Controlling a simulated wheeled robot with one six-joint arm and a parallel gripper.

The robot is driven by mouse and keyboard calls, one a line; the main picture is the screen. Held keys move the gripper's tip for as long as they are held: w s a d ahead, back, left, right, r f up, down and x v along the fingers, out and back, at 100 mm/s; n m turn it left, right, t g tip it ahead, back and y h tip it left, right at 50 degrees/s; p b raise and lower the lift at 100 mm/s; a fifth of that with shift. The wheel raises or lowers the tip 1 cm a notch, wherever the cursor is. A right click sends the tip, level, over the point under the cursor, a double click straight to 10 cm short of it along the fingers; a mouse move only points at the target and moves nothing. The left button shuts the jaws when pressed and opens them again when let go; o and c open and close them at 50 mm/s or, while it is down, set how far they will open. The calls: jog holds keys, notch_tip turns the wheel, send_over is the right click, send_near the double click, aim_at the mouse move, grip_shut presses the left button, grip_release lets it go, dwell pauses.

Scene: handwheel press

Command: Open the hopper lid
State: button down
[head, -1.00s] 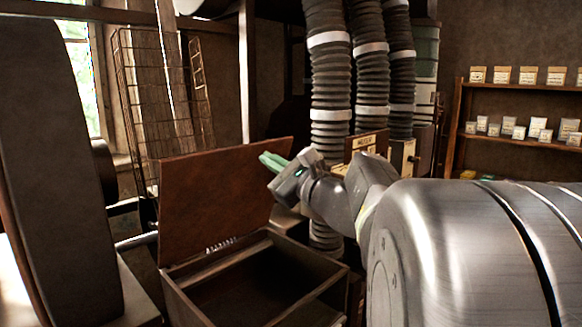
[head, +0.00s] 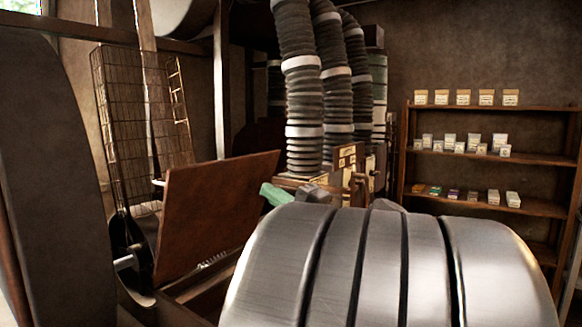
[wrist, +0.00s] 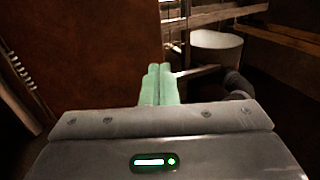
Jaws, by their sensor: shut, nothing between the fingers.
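The hopper lid (head: 215,210) is a reddish-brown wooden panel that stands raised, leaning back from the hopper, in the head view. The hopper box (head: 205,303) below it is mostly hidden behind my arm. My gripper (head: 276,193) has green fingers and is just right of the lid's right edge; I cannot tell from the head view whether they touch. In the wrist view the fingers (wrist: 159,84) are shut together and empty, with the lid (wrist: 85,50) filling the left and upper left.
Ribbed hoses (head: 303,100) rise behind my gripper. A wire rack (head: 130,120) stands behind the lid, and a large dark wheel-like shape (head: 40,170) fills the left. Shelves (head: 490,155) with small packets stand at the right. The wrist view shows a whitish round container (wrist: 215,50).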

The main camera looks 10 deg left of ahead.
aim_at(226, 161)
jog(key=p+x, duration=0.3)
jog(key=x, duration=0.7)
jog(key=shift+w+a+r, duration=0.1)
jog(key=shift+a+r, duration=0.05)
jog(key=shift+a, duration=0.25)
jog(key=shift+w+a+r+g+p, duration=0.1)
jog(key=shift+a+r+g+p, duration=0.2)
jog(key=shift+p, duration=0.25)
jog(key=a+r+p, duration=0.1)
jog(key=w+a+h+p, duration=0.1)
jog(key=a+p, duration=0.1)
jog(key=w+a+r+h+p, duration=0.1)
jog(key=a+p, duration=0.1)
jog(key=shift+a+r+g, duration=0.2)
jog(key=shift+r+g, duration=0.1)
jog(key=shift+g, duration=0.1)
jog(key=f+b+x, duration=0.1)
jog(key=x, duration=0.7)
jog(key=shift+w+a+h, duration=0.2)
jog(key=shift+h, duration=0.2)
jog(key=shift+d, duration=0.1)
